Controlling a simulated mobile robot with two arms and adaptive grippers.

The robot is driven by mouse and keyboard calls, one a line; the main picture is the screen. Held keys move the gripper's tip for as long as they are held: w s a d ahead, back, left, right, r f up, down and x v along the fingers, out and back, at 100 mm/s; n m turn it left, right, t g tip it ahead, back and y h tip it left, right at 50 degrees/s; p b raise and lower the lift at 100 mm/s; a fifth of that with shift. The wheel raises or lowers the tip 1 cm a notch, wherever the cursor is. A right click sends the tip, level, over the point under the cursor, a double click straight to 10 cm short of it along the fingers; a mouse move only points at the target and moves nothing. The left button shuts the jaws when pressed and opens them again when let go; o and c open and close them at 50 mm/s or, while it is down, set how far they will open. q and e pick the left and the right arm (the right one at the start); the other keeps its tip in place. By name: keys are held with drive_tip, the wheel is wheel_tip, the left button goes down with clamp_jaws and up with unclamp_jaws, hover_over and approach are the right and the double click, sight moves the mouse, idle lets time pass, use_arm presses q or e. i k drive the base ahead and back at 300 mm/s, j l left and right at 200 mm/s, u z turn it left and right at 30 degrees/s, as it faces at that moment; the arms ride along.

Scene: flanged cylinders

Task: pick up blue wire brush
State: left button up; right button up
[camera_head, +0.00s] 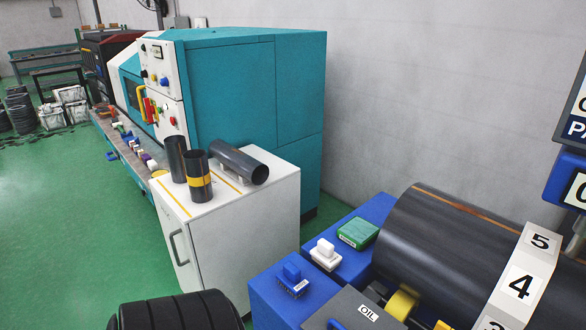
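The blue wire brush (293,276) stands on a blue surface (268,305) at the lower middle of the head view. It has a blue handle block on top and a base with short bristles below. Nothing is touching it from above. Neither of my grippers shows in this view, so I cannot see where they are relative to the brush.
A white block-shaped item (325,254) and a green box (358,233) sit behind the brush. A grey OIL container (350,312) and a large dark roller (430,240) are to its right. A white cabinet (245,235) carries dark cylinders. A black ribbed object (178,312) is lower left.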

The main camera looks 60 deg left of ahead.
sight(291, 277)
drive_tip(key=u, duration=1.9)
